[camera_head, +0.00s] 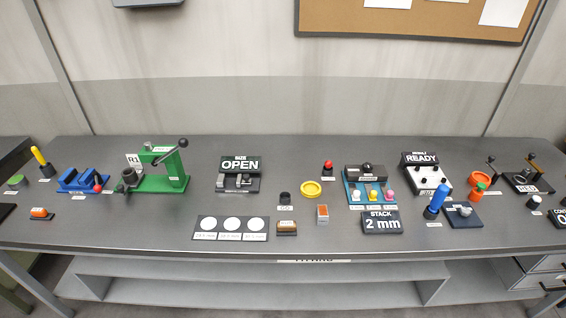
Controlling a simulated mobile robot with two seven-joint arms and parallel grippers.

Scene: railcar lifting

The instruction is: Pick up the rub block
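I cannot read which label names the rub block. One small brown block (287,227) with a pale label sits on the grey table, just right of a dark plate with three white discs (232,227). A small block with an orange-red top and pale sides (322,214) stands to its right, apart from it. Neither of my grippers is in view, and nothing touches these blocks.
The front left is mostly clear.

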